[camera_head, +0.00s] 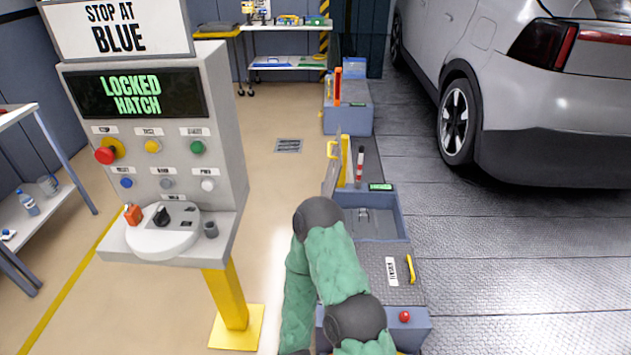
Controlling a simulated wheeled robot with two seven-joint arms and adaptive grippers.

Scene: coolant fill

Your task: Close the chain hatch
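A long low grey unit runs beside the car platform. An open hatch lid (332,176) stands raised at the left edge of a blue-rimmed opening (398,216), with a yellow handle near its top. Inside the opening is a grey recess with small parts; its lower left is partly hidden by my arm. Nearer, a flat grey cover (375,258) with a yellow handle (411,269) and a small white label lies shut. The label is too small to read surely. My green-sleeved arm rises from the bottom middle; neither gripper shows.
A control console (228,120) at left displays "LOCKED HATCH" and has several buttons. A red button (404,316) sits on the near end of the unit. A silver car (560,130) stands at right. The floor between console and unit is clear.

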